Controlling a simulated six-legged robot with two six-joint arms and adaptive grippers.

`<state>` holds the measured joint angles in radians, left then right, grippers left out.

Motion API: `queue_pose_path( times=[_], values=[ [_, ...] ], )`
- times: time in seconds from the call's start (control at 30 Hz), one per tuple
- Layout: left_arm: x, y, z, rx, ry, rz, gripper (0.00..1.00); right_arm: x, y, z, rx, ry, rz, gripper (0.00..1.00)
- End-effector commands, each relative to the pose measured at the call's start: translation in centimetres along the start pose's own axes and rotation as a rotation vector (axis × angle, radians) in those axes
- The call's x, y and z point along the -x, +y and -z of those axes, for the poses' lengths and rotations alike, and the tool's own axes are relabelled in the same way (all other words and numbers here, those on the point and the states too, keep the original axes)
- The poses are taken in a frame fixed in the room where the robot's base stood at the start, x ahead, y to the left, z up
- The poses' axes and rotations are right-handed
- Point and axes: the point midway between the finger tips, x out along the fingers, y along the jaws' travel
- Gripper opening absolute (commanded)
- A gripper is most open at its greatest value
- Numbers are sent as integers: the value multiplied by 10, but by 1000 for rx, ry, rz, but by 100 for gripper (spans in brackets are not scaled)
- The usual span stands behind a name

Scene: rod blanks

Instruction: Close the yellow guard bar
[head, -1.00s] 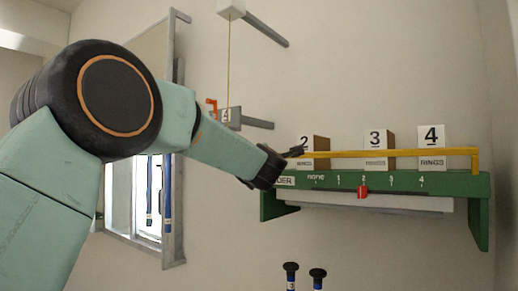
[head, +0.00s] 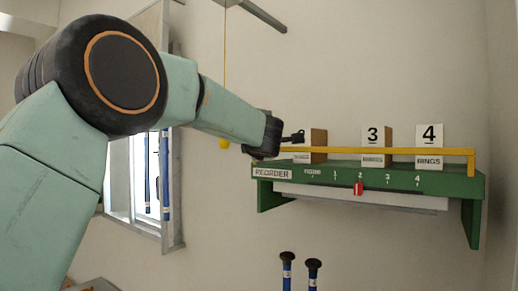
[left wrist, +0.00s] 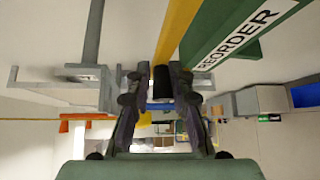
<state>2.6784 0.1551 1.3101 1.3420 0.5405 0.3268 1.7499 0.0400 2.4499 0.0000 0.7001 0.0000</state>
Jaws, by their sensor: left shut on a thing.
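The yellow guard bar (head: 400,151) runs level along the front of a green shelf (head: 440,184), in front of the boxes. At its right end it bends down to the shelf. My left gripper (head: 296,138) is at the bar's left end, above the REORDER label (head: 272,173). In the left wrist view the bar (left wrist: 180,30) runs down between the fingers of my left gripper (left wrist: 161,82), which are shut on it. My right gripper is not in view.
Boxes marked 3 (head: 375,145) and 4 (head: 429,145) stand on the shelf, with another box (head: 312,145) partly behind my gripper. A red marker (head: 358,188) sits on the shelf front at 2. A yellow ball (head: 224,143) hangs on a cord. Two dark-topped posts (head: 287,258) stand below.

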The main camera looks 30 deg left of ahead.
Motion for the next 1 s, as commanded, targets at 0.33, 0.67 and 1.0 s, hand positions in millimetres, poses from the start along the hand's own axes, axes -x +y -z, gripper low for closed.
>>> queue_pose_path(
  times=[0.33,0.67,1.0],
  values=[
    [-1,-6,0,-2,2,12,0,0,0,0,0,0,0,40],
    [-1,-4,0,-2,2,9,41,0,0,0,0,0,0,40],
    [3,-1,0,-1,1,4,41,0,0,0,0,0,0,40]
  ],
)
